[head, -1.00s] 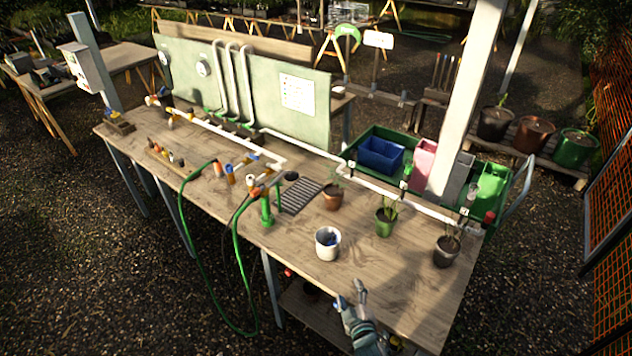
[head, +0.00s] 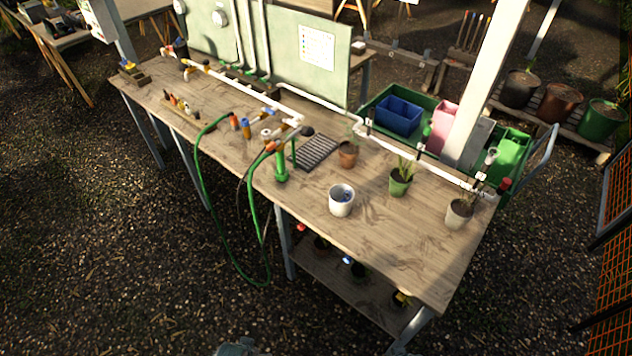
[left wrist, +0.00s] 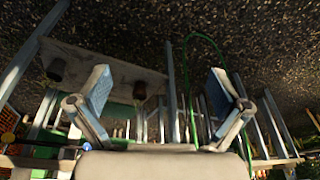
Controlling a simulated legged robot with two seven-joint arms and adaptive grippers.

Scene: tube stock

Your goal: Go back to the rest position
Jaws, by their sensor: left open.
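My left gripper (left wrist: 160,95) is open in the left wrist view, with its two fingers spread wide apart and nothing between them. It is clear of the workbench, whose lower shelf (left wrist: 115,68) and legs show upside down beyond the fingers. In the head view only a small grey piece of my own arm shows at the bottom edge, left of centre. My right gripper is not in view.
The wooden workbench (head: 400,265) carries a white cup (head: 341,199), a green pot (head: 400,182), other pots and white piping. A green hose (head: 203,185) loops off its front edge. The gravel in front is open.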

